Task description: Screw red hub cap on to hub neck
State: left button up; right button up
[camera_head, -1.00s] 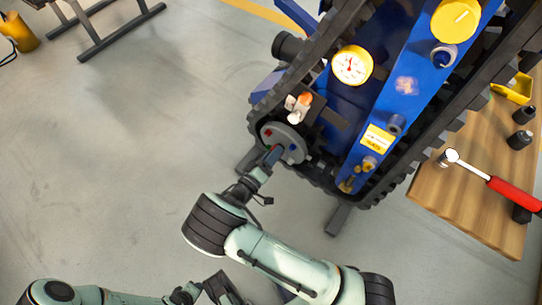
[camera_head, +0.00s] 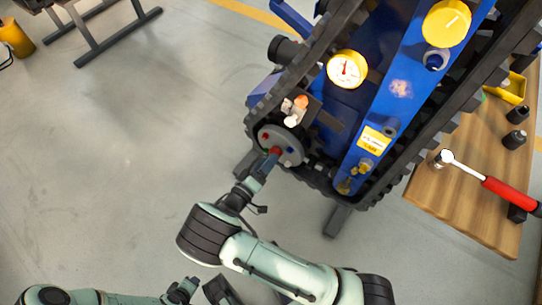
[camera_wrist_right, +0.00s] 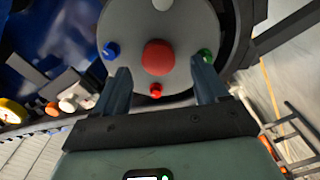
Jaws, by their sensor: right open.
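The red hub cap (camera_wrist_right: 158,57) is a round red piece at the centre of the grey hub disc (camera_wrist_right: 180,20) in the right wrist view. It also shows as a small red spot in the head view (camera_head: 276,151). It appears seated at the hub's middle; the neck behind it is hidden. My right gripper (camera_wrist_right: 161,80) is open, its two blue-grey fingers apart on either side below the cap, not touching it. In the head view my right gripper (camera_head: 266,164) points at the hub. My left gripper (camera_head: 184,291) is partly visible at the bottom edge, its jaws unclear.
Small blue (camera_wrist_right: 111,50), red (camera_wrist_right: 155,90) and green (camera_wrist_right: 205,55) pieces sit around the disc. The black track (camera_head: 300,75) surrounds the blue carrier. A wooden bench (camera_head: 455,200) with a red-handled tool (camera_head: 510,193) stands right.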

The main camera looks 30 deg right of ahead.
pick_arm(q)
jog(key=shift+s+d+r+p, duration=0.15)
jog(key=shift+d+r+p, duration=0.1)
jog(key=shift+r, duration=0.2)
jog(key=shift+s+d+r+p, duration=0.15)
jog(key=shift+r+p, duration=0.1)
jog(key=shift+r, duration=0.15)
pick_arm(e)
jog(key=v, duration=1)
jog(key=shift+s+a, duration=0.15)
jog(key=shift+a, duration=0.1)
